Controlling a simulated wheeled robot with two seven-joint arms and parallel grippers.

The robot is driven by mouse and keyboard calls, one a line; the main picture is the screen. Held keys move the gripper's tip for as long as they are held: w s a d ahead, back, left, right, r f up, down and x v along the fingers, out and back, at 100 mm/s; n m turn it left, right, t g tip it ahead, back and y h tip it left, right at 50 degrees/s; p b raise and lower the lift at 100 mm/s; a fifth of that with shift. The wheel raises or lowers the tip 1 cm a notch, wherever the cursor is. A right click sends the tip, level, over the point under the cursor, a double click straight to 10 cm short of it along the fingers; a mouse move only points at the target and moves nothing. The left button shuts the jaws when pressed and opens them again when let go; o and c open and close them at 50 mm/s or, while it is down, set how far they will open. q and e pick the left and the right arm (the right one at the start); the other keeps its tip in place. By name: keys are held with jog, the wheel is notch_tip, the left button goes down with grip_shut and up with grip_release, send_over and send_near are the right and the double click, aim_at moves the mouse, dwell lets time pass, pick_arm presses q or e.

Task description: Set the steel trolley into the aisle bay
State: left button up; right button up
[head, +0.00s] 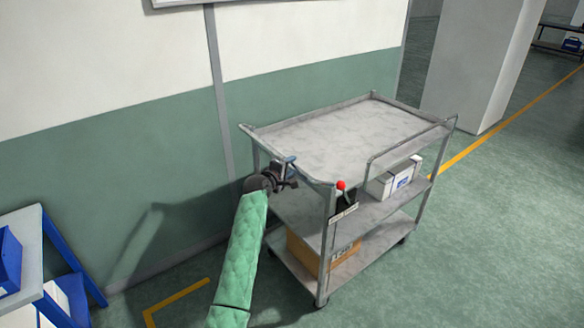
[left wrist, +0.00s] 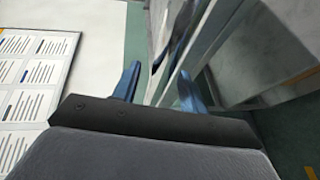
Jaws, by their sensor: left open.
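The steel trolley (head: 345,128) stands upright on the green floor beside the wall, with a bare top shelf and two lower shelves. My left gripper (head: 287,170) is open at the trolley's near left side, close to the top shelf's edge. In the left wrist view, the blue fingers (left wrist: 160,88) are spread, and part of the trolley (left wrist: 225,45) lies between and beyond them; I cannot tell whether they touch it. A yellow floor line (head: 178,301) makes a corner at the lower left, seemingly part of a marked bay. My right gripper is out of view.
A white box (head: 380,188) sits on the trolley's middle shelf and a cardboard box (head: 305,252) on the bottom one. A blue-framed bench (head: 60,240) stands at the left. A pillar (head: 480,60) stands behind the trolley. Floor to the right is clear.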

pick_arm(q)
jog(key=shift+b+v, duration=0.75)
jog(key=shift+v, duration=2.15)
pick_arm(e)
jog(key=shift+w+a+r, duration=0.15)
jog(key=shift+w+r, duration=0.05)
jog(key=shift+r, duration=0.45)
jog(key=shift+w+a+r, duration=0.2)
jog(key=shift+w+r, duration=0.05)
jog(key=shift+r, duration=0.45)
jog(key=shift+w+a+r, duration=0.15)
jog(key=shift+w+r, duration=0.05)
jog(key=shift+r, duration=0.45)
